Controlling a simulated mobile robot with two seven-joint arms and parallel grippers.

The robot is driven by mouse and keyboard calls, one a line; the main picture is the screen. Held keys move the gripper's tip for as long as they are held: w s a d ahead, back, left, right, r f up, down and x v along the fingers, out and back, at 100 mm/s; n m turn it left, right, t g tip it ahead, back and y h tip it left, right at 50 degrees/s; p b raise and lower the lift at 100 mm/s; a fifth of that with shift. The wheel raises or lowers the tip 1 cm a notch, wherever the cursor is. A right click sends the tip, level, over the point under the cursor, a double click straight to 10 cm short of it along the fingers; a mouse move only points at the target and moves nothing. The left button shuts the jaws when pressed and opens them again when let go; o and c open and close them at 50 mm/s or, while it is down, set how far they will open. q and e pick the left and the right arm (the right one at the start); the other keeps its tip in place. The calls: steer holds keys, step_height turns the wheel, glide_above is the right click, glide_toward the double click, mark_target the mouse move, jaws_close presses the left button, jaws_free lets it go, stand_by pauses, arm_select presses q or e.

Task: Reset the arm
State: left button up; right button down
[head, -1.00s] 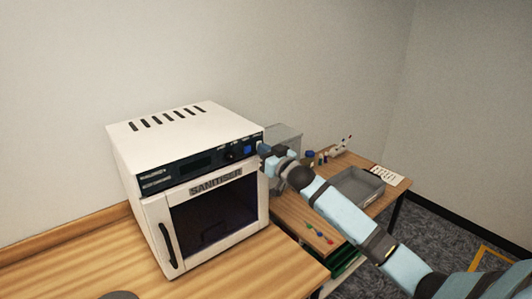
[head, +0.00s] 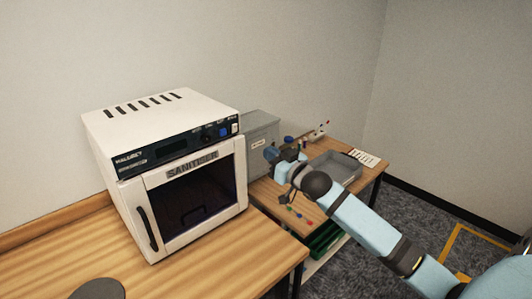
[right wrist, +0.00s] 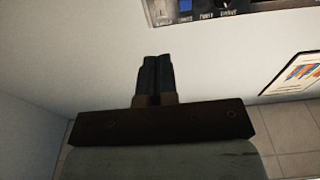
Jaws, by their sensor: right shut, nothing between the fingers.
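My right arm reaches in from the lower right of the head view. Its gripper (head: 271,154) is to the right of the white sanitiser (head: 165,125), apart from its control panel. In the right wrist view the two dark fingers (right wrist: 152,78) are together with nothing between them. The sanitiser's panel (right wrist: 200,12) shows at the top of that view, upside down, with a blue button and a dark knob. The sanitiser's door (head: 190,200) is shut. My left gripper is out of view.
The sanitiser stands on a wooden counter (head: 60,262). To its right are a grey metal box (head: 260,130) and a side table with a grey tray (head: 335,166), small coloured pieces (head: 298,215) and several small items. Open carpet (head: 420,225) lies at the right.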

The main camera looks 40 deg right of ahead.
steer(key=shift+w+f, duration=0.1)
steer(key=shift+w, duration=0.05)
stand_by(0.3)
steer(key=s+a+f+g+p, duration=0.1)
steer(key=s+a+f+g, duration=0.1)
steer(key=s+a+f, duration=0.5)
steer(key=s+a+f+n+g+y, duration=0.15)
steer(key=s+a+f, duration=0.25)
steer(key=f, duration=0.6)
steer(key=s+a+f+g+h+p, duration=0.1)
steer(key=s+a+f+g, duration=0.1)
steer(key=s+a+f, duration=0.5)
steer(key=s+a+f+g, duration=0.1)
steer(key=s+a+f, duration=0.2)
steer(key=s, duration=0.2)
steer(key=s+a+f+g+y, duration=0.1)
steer(key=s+a+f, duration=0.2)
steer(key=s+f, duration=0.1)
steer(key=shift+s+a+f+g, duration=0.2)
steer(key=shift+s+g, duration=0.15)
steer(key=shift+s, duration=0.55)
steer(key=shift+n, duration=0.25)
